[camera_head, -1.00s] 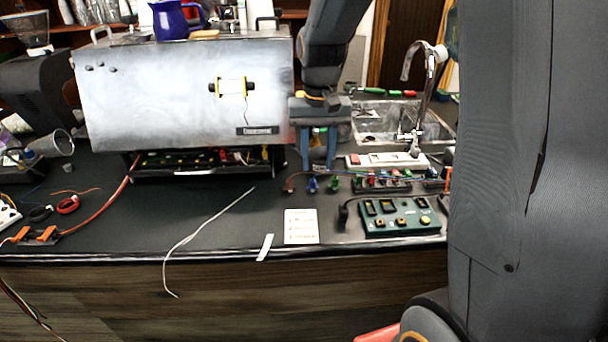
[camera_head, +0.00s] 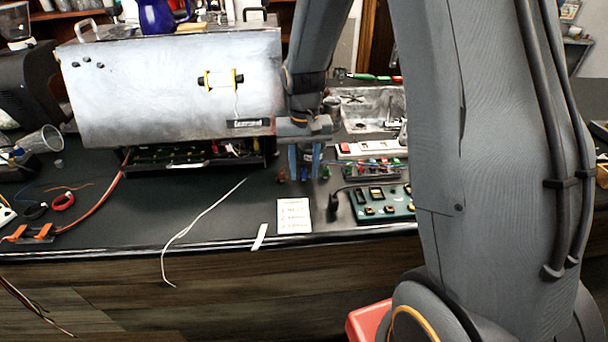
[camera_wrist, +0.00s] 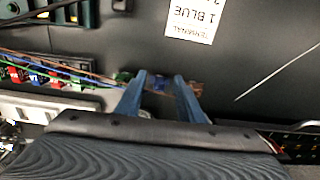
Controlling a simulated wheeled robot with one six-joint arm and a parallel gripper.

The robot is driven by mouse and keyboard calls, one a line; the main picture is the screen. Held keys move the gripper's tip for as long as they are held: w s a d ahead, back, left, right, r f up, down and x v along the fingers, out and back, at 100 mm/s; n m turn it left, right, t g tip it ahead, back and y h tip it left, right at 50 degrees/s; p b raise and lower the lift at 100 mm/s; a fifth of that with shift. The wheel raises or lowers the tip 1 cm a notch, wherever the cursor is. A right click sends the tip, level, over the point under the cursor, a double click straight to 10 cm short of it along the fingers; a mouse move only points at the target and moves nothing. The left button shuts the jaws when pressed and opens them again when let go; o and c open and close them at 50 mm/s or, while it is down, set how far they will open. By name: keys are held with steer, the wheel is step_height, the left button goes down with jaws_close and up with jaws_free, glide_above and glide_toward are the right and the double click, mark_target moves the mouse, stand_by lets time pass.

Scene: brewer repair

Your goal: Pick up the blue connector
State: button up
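My gripper (camera_head: 305,162) points down at the counter, its two blue fingers apart. The blue connector (camera_head: 304,175) appears small and low between the fingertips in the head view, partly hidden by them. In the wrist view the fingertips of my gripper (camera_wrist: 161,80) also stand apart, with small dark and brownish parts between and beyond them. The blue connector is hard to make out there. I cannot tell whether a finger touches it. A brown-red connector (camera_head: 282,174) lies just left of the fingers and a green one (camera_head: 325,173) just right.
A metal brewer (camera_head: 165,90) stands close to the left, above an open electronics tray (camera_head: 195,157). A green switch panel (camera_head: 380,203) and a wired terminal strip (camera_head: 375,169) lie to the right. A white printed card (camera_head: 294,216) lies in front. The front counter is mostly clear.

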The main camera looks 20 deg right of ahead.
jaws_close()
